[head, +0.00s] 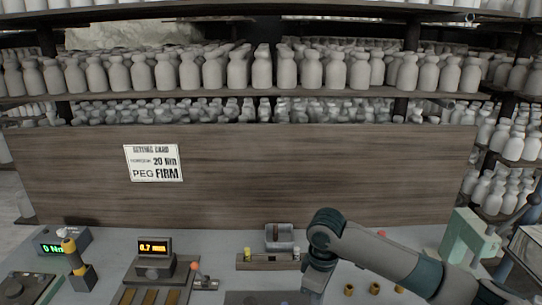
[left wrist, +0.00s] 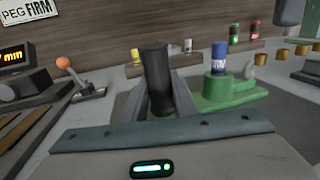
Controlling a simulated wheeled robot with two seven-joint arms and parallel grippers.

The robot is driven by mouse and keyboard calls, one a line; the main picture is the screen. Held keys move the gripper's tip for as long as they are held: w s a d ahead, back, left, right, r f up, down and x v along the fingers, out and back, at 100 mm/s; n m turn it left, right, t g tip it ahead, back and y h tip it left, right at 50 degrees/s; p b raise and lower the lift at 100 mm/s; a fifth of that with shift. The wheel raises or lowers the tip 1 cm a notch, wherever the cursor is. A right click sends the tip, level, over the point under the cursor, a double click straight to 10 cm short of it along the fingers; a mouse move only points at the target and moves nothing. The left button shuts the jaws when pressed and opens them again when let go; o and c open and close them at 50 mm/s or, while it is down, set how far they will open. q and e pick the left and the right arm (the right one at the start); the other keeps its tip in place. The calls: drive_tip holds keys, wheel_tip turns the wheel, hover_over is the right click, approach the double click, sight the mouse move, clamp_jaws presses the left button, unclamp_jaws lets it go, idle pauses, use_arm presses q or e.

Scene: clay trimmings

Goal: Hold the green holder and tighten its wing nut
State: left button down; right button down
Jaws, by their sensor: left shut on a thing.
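In the left wrist view, my left gripper (left wrist: 158,105) is shut on an upright black grip, one finger on each side of it. The green holder (left wrist: 232,96) lies just right of the grip, on the bench. The grip seems to belong to it, but the join is hidden by the finger. A blue-capped piece (left wrist: 218,60) with a pale label stands upright on the holder. A small grey part (left wrist: 249,70), perhaps the wing nut, sits to its right. The head view shows neither the holder nor either gripper. My right arm reaches down past its bottom edge.
A rail (head: 268,262) with coloured pegs and a grey tray (head: 280,237) stand at the back. A gauge reading 0.7 mm (head: 155,255) and an orange-knobbed lever (left wrist: 66,64) are to the left. Brass cups (head: 349,289) sit to the right. A card (head: 154,163) reads 20 Nm, peg FIRM.

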drive_tip(key=shift+w+d+r, duration=0.25)
drive_tip(key=shift+w+d, duration=0.2)
drive_tip(key=shift+w, duration=0.2)
drive_tip(key=shift+w+d+r, duration=0.25)
drive_tip(key=shift+w+d, duration=0.2)
drive_tip(key=shift+w, duration=0.15)
drive_tip(key=shift+f, duration=0.1)
drive_tip(key=shift+f, duration=3.4)
drive_tip(key=shift+a, duration=0.65)
drive_tip(key=shift+s+a, duration=0.2)
drive_tip(key=shift+s, duration=0.4)
drive_tip(key=shift+s+a, duration=0.3)
drive_tip(key=shift+s, duration=0.05)
